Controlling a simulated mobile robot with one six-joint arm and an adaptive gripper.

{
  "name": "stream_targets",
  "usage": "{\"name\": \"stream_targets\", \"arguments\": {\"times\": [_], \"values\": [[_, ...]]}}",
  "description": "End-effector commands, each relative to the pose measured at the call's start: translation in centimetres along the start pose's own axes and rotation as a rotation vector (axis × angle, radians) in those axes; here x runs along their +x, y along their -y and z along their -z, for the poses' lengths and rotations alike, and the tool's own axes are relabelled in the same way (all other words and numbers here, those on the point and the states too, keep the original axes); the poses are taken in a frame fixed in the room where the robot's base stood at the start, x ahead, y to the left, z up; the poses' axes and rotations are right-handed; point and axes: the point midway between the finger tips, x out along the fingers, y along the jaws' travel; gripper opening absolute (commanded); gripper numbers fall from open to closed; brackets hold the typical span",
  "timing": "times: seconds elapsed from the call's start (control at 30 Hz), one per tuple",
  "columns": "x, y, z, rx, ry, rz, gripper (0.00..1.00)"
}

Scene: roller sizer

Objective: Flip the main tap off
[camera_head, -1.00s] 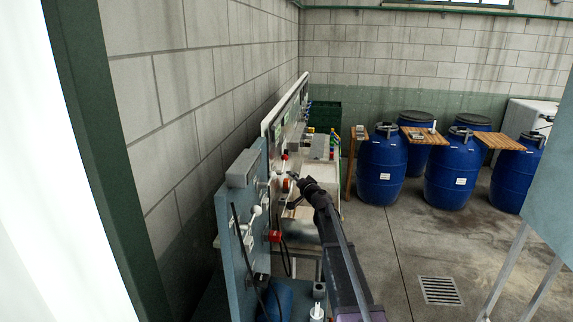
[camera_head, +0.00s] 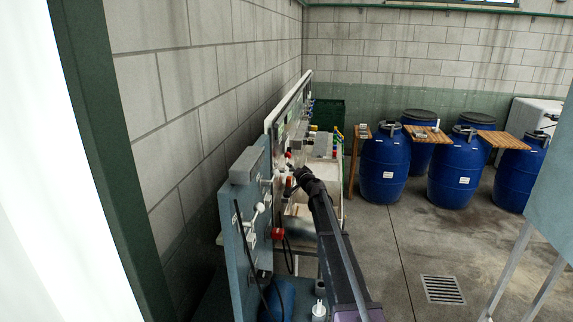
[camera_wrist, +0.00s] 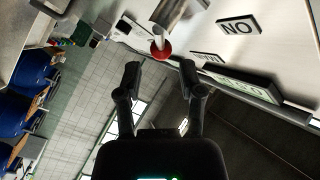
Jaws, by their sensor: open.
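In the wrist view, the two dark fingers of my gripper (camera_wrist: 161,80) are spread apart with nothing between them. A red knob (camera_wrist: 161,50) on a pale lever lies just beyond the fingertips, roughly centred between them. A metal block (camera_wrist: 178,14) is beside the lever on the white board. I cannot tell for certain whether this lever is the main tap. In the head view, my gripper (camera_head: 297,174) is close to the board on the left wall, and its fingers are too small to make out clearly.
A "NO" sign (camera_wrist: 239,26) and a green sign (camera_wrist: 234,84) are on the board. In the head view, a blue-grey panel (camera_head: 234,225) with white-knobbed levers stands nearer. Several blue barrels (camera_head: 384,180) stand at the back right. The floor between is clear.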

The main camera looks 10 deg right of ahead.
Motion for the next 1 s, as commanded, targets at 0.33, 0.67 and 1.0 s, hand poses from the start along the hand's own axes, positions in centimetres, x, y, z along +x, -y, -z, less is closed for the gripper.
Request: {"name": "stream_targets", "arguments": {"times": [0.33,0.67,1.0], "values": [[5.0,-0.1,0.1,0.0,-0.001,-0.001,0.5],[6.4,-0.1,0.1,0.0,-0.001,-0.001,0.5],[6.4,-0.2,0.2,0.0,-0.002,-0.002,0.23]]}}
